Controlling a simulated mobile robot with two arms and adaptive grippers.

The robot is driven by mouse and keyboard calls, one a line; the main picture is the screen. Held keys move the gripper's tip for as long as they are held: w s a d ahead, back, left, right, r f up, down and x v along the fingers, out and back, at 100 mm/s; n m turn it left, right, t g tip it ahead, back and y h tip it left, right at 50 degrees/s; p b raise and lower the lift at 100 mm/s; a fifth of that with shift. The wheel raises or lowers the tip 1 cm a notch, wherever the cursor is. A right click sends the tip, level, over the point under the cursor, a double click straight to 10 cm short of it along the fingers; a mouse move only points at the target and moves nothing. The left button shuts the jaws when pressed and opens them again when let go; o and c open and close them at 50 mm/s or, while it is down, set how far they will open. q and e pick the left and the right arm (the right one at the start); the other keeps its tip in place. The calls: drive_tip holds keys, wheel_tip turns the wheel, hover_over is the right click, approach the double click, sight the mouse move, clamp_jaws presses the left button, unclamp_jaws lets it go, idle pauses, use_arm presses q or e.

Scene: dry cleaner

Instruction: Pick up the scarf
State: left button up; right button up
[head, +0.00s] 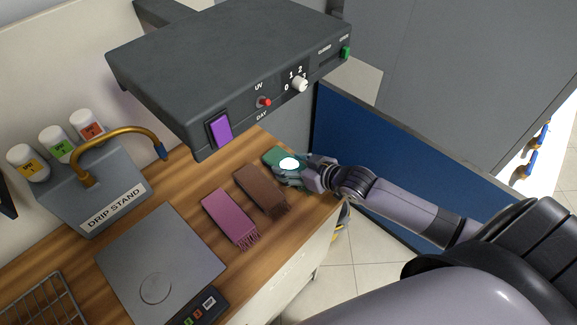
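Three folded cloths lie in a row on the wooden counter (178,187). The pink one (226,214) has a fringe at its near end. The brown one (258,186) also seems fringed. The green one (272,157) lies farthest right, partly hidden by my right gripper (288,172). That gripper reaches in from the right and is over or against the green cloth, with a bright white round spot on it. Its fingers are too small and covered to tell whether they grip the cloth. My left gripper is out of the picture.
A dark grey control box (228,62) overhangs the cloths. A grey drip stand (108,193) with bottles and a brass spout stands left. A flat scale (160,262) and wire rack (44,302) lie nearer. A blue panel (400,150) rises behind my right arm.

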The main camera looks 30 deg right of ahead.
drive_tip(key=c, duration=0.7)
drive_tip(key=shift+o, duration=0.2)
drive_tip(key=shift+r, duration=0.1)
